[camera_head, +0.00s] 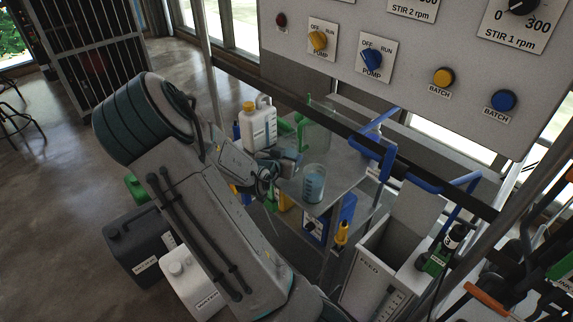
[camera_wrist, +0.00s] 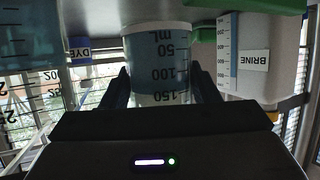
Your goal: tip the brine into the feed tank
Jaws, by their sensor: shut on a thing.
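My gripper (camera_wrist: 162,88) is shut on a clear graduated beaker (camera_wrist: 157,50) of bluish liquid. The wrist view is upside down, with one finger on each side of the beaker. In the head view the beaker (camera_head: 314,186) is upright at the shelf's front right; I cannot tell whether its base touches the shelf (camera_head: 345,165). The white jug labelled BRINE (camera_wrist: 270,75) stands beside it in the wrist view. The head view shows a white jug with an orange cap (camera_head: 258,128) behind my gripper. The white feed tank (camera_head: 368,268), marked FEED, is open-topped at the lower right.
Blue pipes (camera_head: 377,140) and a green-labelled bottle (camera_head: 437,260) are near the tank. A control panel (camera_head: 400,60) overhangs the shelf. A dark jug (camera_head: 133,248) and a white WATER jug (camera_head: 187,280) stand lower left. A DYE container (camera_wrist: 78,50) shows in the wrist view.

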